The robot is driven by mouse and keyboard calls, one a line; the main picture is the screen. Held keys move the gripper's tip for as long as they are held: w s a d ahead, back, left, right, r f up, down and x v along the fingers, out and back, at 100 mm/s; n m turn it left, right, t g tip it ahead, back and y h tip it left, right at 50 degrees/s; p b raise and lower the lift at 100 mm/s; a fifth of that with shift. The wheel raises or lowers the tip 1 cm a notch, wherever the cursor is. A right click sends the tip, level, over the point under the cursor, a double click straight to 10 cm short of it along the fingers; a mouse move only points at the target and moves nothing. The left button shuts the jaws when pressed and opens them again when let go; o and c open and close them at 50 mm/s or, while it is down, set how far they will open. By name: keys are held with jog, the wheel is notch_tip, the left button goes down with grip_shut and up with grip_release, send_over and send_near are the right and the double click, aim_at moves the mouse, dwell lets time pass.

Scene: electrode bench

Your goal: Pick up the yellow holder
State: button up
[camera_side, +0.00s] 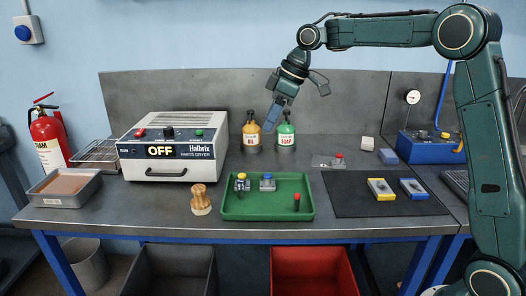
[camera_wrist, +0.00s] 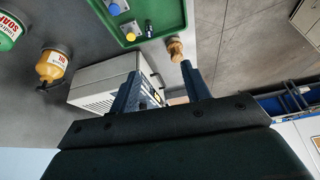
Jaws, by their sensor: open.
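A small holder with a yellow knob (camera_side: 242,181) stands in the green tray (camera_side: 275,214), at its back left. Its yellow knob also shows in the wrist view (camera_wrist: 115,9), near the top edge. A similar holder with a blue knob (camera_side: 267,181) stands to its right. A yellow block (camera_side: 381,190) with a grey top lies on the dark mat (camera_side: 372,208), beside a blue block (camera_side: 414,190). My gripper (camera_side: 274,114) is open and empty, high above the bench by the bottles. In the wrist view its fingers (camera_wrist: 161,70) are apart with nothing between them.
An oil bottle (camera_side: 251,133) and a soap bottle (camera_side: 285,132) stand behind the tray. The parts dryer (camera_side: 172,150) is to its left. A red-topped peg (camera_side: 296,202) is in the tray's right part.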

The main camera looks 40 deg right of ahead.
jog(key=w+d+f+n, duration=0.1)
jog(key=w+d+f, duration=0.1)
jog(key=w+f, duration=0.2)
jog(key=w+d+f+n+g, duration=0.1)
jog(key=w+d+f+n, duration=0.1)
jog(key=f, duration=0.4)
jog(key=w+d, duration=0.1)
jog(key=w, duration=0.1)
jog(key=shift+w+d+y, duration=0.25)
jog(key=shift+w+y, duration=0.05)
jog(key=shift+y, duration=0.1)
send_over(244, 174)
jog(key=s+d, duration=0.2)
notch_tip(244, 174, down, 7)
jog(key=shift+a+f, duration=0.1)
jog(key=shift+f, duration=0.25)
jog(key=shift+w+f, duration=0.1)
jog(key=shift+w+x, duration=0.1)
jog(key=shift+x, duration=1.15)
jog(key=shift+w+x, duration=0.15)
jog(key=shift+x, duration=1.1)
jog(key=shift+a, duration=0.1)
